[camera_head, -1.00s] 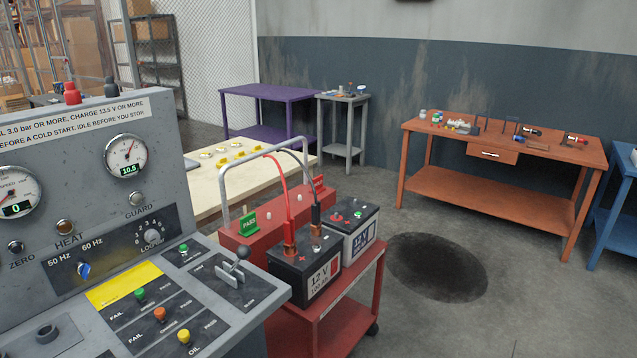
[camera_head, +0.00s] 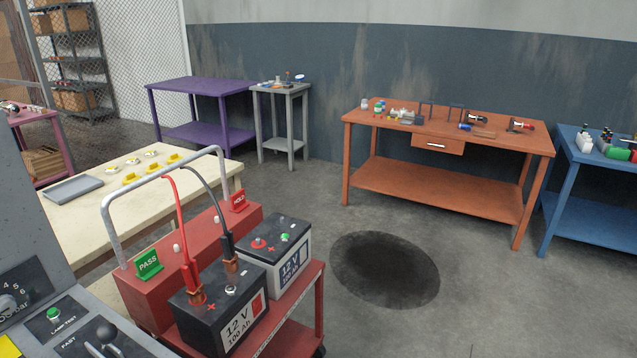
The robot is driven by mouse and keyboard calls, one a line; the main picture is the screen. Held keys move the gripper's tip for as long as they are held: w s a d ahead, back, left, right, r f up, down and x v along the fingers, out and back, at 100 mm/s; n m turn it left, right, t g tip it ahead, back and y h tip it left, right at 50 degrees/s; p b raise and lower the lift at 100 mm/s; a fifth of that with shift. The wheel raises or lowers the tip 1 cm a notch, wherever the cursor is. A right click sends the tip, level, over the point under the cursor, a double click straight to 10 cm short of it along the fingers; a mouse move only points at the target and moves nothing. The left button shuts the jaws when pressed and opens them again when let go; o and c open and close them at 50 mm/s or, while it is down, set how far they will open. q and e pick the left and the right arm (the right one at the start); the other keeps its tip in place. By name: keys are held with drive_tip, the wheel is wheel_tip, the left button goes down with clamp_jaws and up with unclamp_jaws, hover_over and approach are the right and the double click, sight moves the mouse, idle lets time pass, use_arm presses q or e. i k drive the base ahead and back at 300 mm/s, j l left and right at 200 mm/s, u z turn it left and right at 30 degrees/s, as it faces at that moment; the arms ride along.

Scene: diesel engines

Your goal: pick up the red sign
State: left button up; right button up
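The red sign, lettered HOLD (camera_head: 238,201), stands upright at the far right end of the red box (camera_head: 160,290) on the red cart. A green PASS sign (camera_head: 148,264) stands at the near left end of the same box. Neither of my grippers shows in the head view.
Two 12 V batteries (camera_head: 222,318) (camera_head: 272,252) sit on the red cart (camera_head: 306,318), with red and black cables clamped to the nearer one. A grey tube handle (camera_head: 160,180) arches over the box. A grey control console (camera_head: 28,270) stands at left. Floor is clear to the right.

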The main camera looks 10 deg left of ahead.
sight(239, 203)
drive_tip(key=i+l+z, duration=0.15)
drive_tip(key=i+z, duration=0.15)
drive_tip(key=i, duration=0.4)
drive_tip(key=i+z, duration=0.3)
drive_tip(key=i, duration=0.35)
drive_tip(key=i+u, duration=0.45)
drive_tip(key=i+l+u, duration=0.4)
drive_tip(key=i, duration=0.15)
drive_tip(key=i+l+u, duration=0.1)
drive_tip(key=i+u, duration=0.25)
drive_tip(key=u, duration=0.15)
drive_tip(key=i+l+u, duration=0.2)
drive_tip(key=i+u, duration=0.25)
drive_tip(key=i+l+u, duration=0.2)
drive_tip(key=l+u, duration=0.15)
drive_tip(key=u, duration=0.15)
